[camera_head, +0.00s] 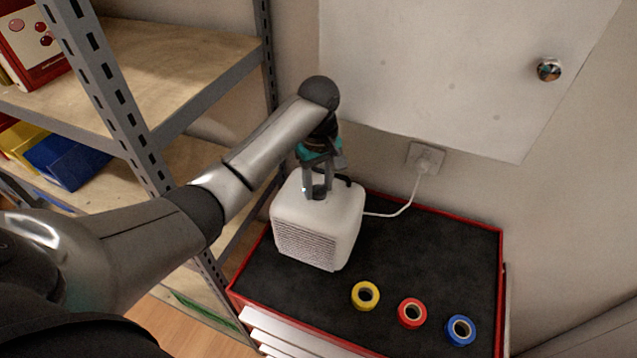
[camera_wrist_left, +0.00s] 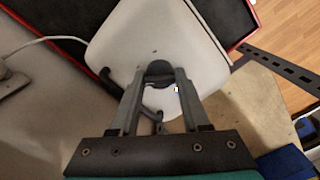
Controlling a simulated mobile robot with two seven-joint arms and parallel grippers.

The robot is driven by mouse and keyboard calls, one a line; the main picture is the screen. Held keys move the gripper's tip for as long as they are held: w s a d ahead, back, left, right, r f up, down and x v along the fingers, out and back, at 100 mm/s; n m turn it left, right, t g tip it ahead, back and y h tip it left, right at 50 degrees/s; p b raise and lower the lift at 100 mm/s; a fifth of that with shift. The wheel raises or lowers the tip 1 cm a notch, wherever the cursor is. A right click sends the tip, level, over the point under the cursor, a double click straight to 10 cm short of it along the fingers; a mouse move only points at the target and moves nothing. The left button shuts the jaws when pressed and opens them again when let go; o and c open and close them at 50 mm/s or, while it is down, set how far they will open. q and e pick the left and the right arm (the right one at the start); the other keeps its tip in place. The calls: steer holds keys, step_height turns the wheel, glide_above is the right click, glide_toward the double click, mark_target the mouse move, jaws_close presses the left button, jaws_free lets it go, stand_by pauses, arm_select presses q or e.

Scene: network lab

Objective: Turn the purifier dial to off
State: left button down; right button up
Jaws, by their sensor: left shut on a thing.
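The purifier (camera_head: 318,228) is a white box with a grille on its front, standing at the back left of the cart top. My left gripper (camera_head: 317,194) reaches down onto its top face from above. In the left wrist view the purifier's white top (camera_wrist_left: 150,38) fills the upper middle. There the left gripper (camera_wrist_left: 160,82) is shut on the dark round dial (camera_wrist_left: 158,70), with one finger on each side. The fingers hide part of the dial, and I cannot read its setting. My right gripper is not in view.
A yellow tape roll (camera_head: 365,296), a red tape roll (camera_head: 412,312) and a blue tape roll (camera_head: 461,330) lie on the black cart top (camera_head: 440,250). A white cord (camera_head: 405,207) runs to a wall socket (camera_head: 426,158). A metal shelf (camera_head: 190,110) stands at the left.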

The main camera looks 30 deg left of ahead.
arm_select(q)
steer(key=n, duration=0.3)
steer(key=shift+n, duration=0.3)
steer(key=shift+a+n, duration=0.1)
steer(key=shift+n, duration=1.8)
steer(key=shift+c, duration=1.8)
jaws_free()
